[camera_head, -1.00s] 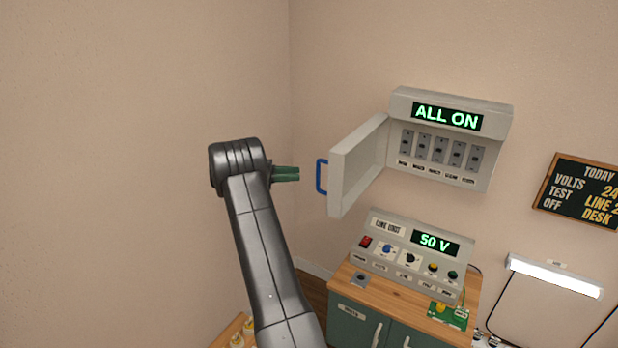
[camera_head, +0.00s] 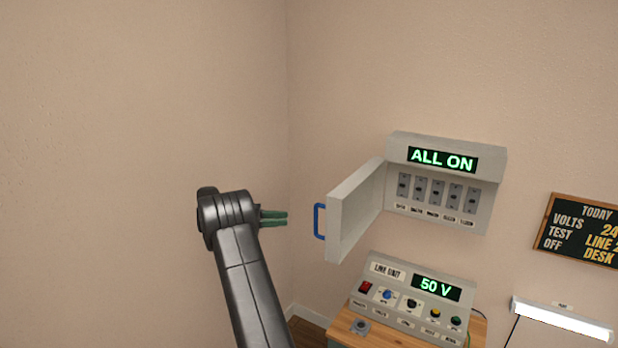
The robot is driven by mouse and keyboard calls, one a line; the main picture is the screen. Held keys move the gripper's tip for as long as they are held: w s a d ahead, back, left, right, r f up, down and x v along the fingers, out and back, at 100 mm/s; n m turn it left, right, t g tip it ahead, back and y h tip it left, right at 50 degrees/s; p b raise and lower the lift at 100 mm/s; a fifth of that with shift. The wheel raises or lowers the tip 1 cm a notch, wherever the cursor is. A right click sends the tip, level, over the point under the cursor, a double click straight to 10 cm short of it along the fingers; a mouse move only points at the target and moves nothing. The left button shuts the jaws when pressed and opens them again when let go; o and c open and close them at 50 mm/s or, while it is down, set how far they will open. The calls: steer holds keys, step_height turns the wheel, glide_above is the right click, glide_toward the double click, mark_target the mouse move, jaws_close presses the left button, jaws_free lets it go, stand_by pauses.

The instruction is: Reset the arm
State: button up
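My gripper (camera_head: 286,218) shows its green fingers at the end of my dark arm, left of the breaker box. It points right, toward the blue handle (camera_head: 319,221) on the box's open door (camera_head: 352,212), with a gap between them in the picture. The two fingers look close together, but I cannot tell whether they are shut. Nothing shows between them. The grey breaker box (camera_head: 445,150) on the wall reads "ALL ON" above a row of several switches.
The line unit (camera_head: 398,318) reads "50 V" and sits on a wooden-topped cabinet (camera_head: 478,328) below the box. A blackboard (camera_head: 580,231) and a lit lamp (camera_head: 562,321) are at the right. The wall to the left is bare.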

mark_target(317, 218)
steer(key=d, duration=0.3)
steer(key=d+p, duration=0.1)
steer(key=d, duration=0.3)
steer(key=w+d+p, duration=0.1)
steer(key=d, duration=0.3)
steer(key=shift+d, duration=0.35)
steer(key=shift+s, duration=0.1)
